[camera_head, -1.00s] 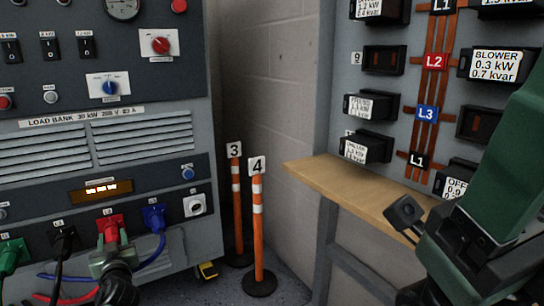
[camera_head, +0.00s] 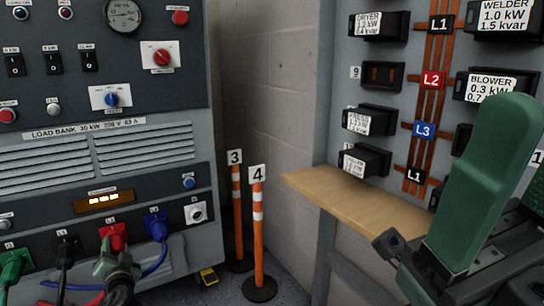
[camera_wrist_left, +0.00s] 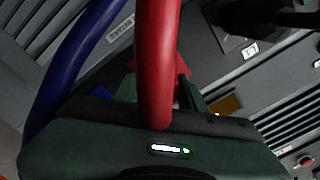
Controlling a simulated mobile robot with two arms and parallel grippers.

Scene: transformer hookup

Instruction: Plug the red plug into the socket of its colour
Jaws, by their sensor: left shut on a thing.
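The red plug (camera_head: 113,236) is at the lower panel of the load bank, in the row of coloured connections between the black and blue ones. My left gripper (camera_head: 112,262) is shut on it from the front and hides much of it. I cannot tell how deep it sits or see the red socket's face apart from the plug. In the left wrist view a thick red cable (camera_wrist_left: 157,60) runs up past the gripper, with a bit of red (camera_wrist_left: 183,66) behind it. My right arm is at the right of the head view, its jaws unclear.
A green plug (camera_head: 14,266), a black plug (camera_head: 67,247) and a blue plug (camera_head: 156,226) sit in the same row. A white socket (camera_head: 196,213) is empty. Orange posts (camera_head: 258,220) stand by the wall. A wooden shelf (camera_head: 350,203) is under the breaker panel.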

